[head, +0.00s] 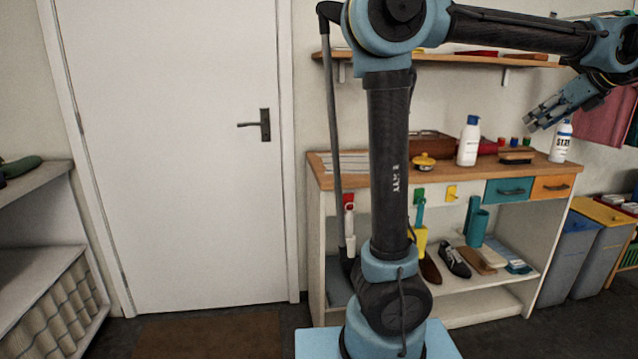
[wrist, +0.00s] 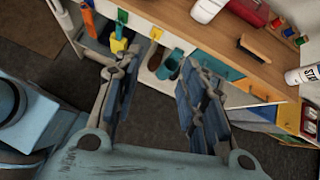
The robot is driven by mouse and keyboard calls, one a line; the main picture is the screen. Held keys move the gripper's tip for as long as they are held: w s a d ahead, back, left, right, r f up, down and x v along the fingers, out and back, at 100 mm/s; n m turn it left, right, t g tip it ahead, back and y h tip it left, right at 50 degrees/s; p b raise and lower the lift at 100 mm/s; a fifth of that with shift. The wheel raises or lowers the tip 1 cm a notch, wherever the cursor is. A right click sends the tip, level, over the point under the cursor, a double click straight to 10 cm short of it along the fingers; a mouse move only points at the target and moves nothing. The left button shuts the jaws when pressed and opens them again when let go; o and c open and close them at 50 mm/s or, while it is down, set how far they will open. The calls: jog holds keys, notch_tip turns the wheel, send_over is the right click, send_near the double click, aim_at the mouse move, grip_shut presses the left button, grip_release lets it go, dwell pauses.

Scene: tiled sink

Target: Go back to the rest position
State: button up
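My gripper (head: 541,116) is at the upper right of the head view, on the end of my raised, outstretched arm. It hangs in front of the right end of the workbench, near a white bottle with dark lettering (head: 562,143). In the wrist view my gripper (wrist: 160,72) has its two blue-grey padded fingers spread apart. The gap between them is empty, with only the bench front and floor behind. The gripper is open.
A wall shelf (head: 430,62) runs above. A closed white door (head: 180,150) is left; grey bins (head: 597,262) stand right.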

jog(key=w+a+f+n+g, duration=0.25)
jog(key=a+f+n, duration=0.25)
jog(key=a, duration=0.4)
jog(key=w+a+f+n+g+y, duration=0.1)
jog(key=w+a+f+n, duration=0.3)
jog(key=a, duration=0.6)
jog(key=w+a+f+n+g, duration=0.2)
jog(key=a+f+n, duration=0.35)
jog(key=a, duration=0.35)
jog(key=s+a+f+n+h, duration=0.1)
jog(key=s+a+f+n, duration=0.5)
jog(key=f, duration=0.5)
jog(key=s+a+f+n+g+h, duration=0.1)
jog(key=s+a+f+n+h, duration=0.1)
jog(key=s+a+f+n, duration=0.4)
jog(key=a+f+n, duration=0.5)
jog(key=shift+a+f+n, duration=0.25)
jog(key=shift+n, duration=0.1)
